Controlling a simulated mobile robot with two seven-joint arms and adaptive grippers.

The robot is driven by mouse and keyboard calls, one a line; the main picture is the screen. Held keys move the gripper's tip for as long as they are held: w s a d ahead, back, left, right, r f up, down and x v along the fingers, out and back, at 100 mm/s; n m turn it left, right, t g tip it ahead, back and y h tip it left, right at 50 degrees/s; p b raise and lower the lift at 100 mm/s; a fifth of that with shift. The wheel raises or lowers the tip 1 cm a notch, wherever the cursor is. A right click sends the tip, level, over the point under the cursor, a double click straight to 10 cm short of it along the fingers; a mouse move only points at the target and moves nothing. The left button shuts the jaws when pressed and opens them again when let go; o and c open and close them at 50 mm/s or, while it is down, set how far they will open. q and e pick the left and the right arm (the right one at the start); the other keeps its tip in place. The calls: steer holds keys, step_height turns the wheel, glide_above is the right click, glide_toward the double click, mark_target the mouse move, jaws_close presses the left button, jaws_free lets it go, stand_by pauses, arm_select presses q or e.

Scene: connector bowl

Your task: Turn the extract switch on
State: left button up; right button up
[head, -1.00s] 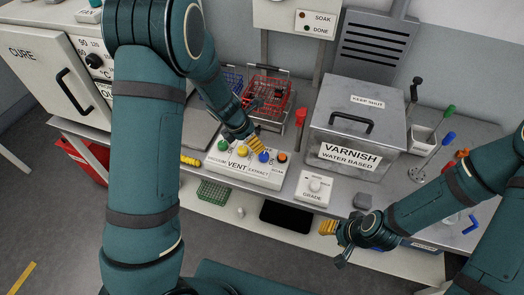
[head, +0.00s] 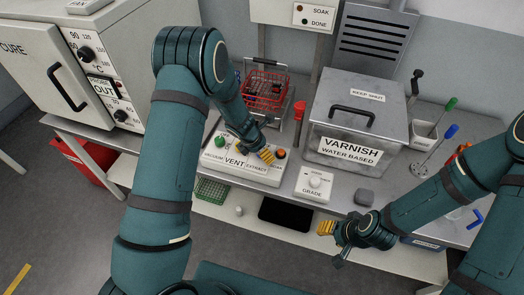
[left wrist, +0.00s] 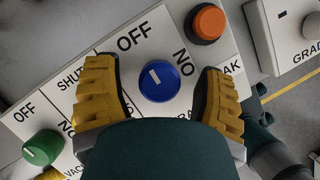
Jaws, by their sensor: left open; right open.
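The VENT panel (head: 262,176) is a white box on the bench. Its extract switch is a blue round knob (left wrist: 159,80) with a white mark, seen in the left wrist view. The mark points up-left, towards the OFF label. My left gripper (head: 267,155) is open over the panel's right part; in the left wrist view its yellow fingers stand on either side of the knob, with gaps visible. In the head view the blue knob is hidden behind the gripper. My right gripper (head: 333,245) is open and empty in front of the bench's front edge.
An orange button (left wrist: 209,22) sits beside the extract knob, and a green knob (left wrist: 43,147) at the panel's other end. The GRADE box (head: 314,184) stands to the right. A red wire basket (head: 266,90) and the varnish tank (head: 357,125) stand behind.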

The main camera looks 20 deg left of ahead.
arm_select(q)
steer(key=c, duration=1.2)
